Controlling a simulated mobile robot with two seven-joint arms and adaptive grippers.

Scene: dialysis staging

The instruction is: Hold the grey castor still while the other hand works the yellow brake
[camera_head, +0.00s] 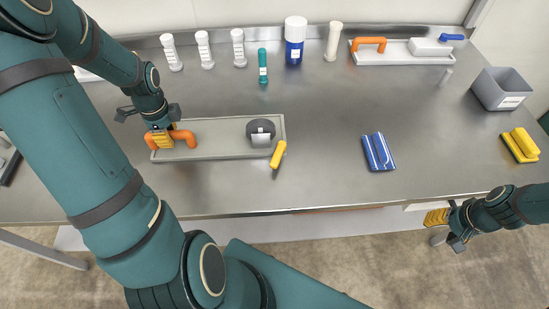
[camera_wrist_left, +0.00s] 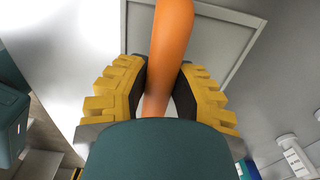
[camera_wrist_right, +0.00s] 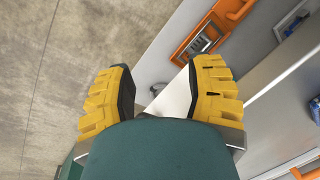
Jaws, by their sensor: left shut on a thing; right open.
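The grey castor (camera_head: 260,131) sits at the right end of a shallow light-grey tray (camera_head: 222,150). The yellow brake (camera_head: 278,154) slants down from its right side over the tray's front edge. An orange handle (camera_head: 184,136) stands at the tray's left end. My left gripper (camera_head: 160,140) is shut on this handle; the orange bar (camera_wrist_left: 168,60) runs between its yellow fingers in the left wrist view. My right gripper (camera_head: 437,217) is open and empty beyond the counter's front edge, far right of the castor. It also shows in the right wrist view (camera_wrist_right: 160,92).
A blue striped item (camera_head: 378,152) lies right of the tray. Several bottles stand along the back, including a blue-and-white one (camera_head: 294,42). The counter between tray and blue item is clear.

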